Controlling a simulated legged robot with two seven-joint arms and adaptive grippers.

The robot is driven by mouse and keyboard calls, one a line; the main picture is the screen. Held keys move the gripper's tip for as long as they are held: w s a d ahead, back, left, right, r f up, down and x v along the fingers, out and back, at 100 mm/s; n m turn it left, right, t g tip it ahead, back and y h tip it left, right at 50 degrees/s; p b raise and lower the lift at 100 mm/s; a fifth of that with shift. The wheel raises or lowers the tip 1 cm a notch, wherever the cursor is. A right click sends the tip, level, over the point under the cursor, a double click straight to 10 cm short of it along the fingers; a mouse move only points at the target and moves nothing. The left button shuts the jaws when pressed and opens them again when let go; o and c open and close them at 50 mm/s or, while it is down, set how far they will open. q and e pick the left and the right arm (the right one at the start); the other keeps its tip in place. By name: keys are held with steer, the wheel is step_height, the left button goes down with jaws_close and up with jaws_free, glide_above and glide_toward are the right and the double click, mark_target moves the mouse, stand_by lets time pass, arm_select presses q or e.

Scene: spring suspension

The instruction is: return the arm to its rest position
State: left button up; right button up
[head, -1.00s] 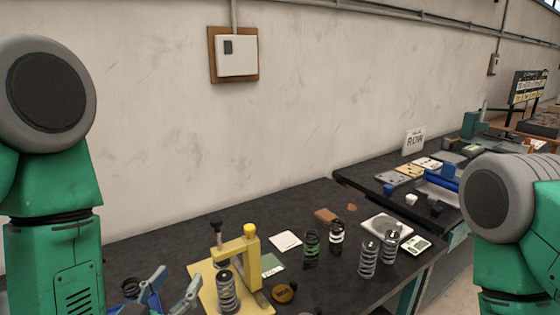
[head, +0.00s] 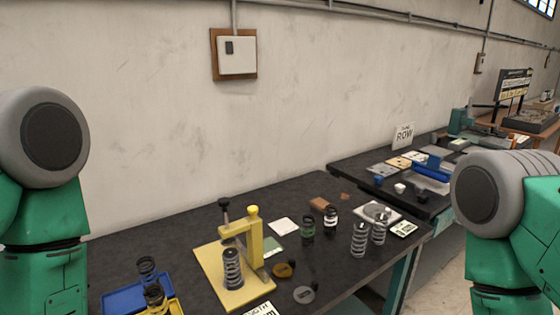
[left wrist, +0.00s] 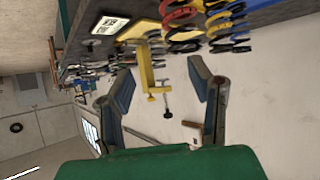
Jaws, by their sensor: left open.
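My left arm (head: 45,215) stands at the left edge of the head view, with its gripper out of that picture. In the left wrist view my left gripper (left wrist: 160,82) is open, its two blue-padded fingers wide apart with nothing between them in its grasp. The yellow press (left wrist: 146,68) shows beyond the fingertips in that tilted view. My right arm (head: 515,225) stands at the right edge of the head view; its gripper is not in view.
The dark bench (head: 200,218) carries the yellow press (head: 245,238) with a spring (head: 233,268) on its plate. A blue tray (head: 123,299) and dark springs (head: 146,270) are at front left. Several springs (head: 359,240) stand to the right.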

arm_select(q)
steer(key=s+a+f+n+g+y+b, duration=0.1)
steer(key=s+a+f+g, duration=0.3)
steer(key=s+f+g, duration=0.5)
steer(key=s+a+f+n+g+y, duration=0.1)
steer(key=s+a+f+g, duration=0.25)
steer(key=s+f, duration=0.65)
step_height(320, 180, down, 12)
steer(key=m+t+b, duration=0.1)
steer(key=b, duration=1.4)
steer(key=shift+s+d+r+t, duration=0.15)
steer(key=shift+s+r+t, duration=0.1)
steer(key=shift+t, duration=0.1)
arm_select(e)
step_height(320, 180, down, 16)
steer(key=shift+a, duration=0.4)
arm_select(q)
steer(key=shift+d+r, duration=0.1)
steer(key=shift+d, duration=0.05)
arm_select(e)
steer(key=shift+s+d+r, duration=0.1)
steer(key=shift+d+r, duration=0.05)
arm_select(q)
steer(key=shift+w, duration=0.1)
steer(key=shift+c, duration=0.2)
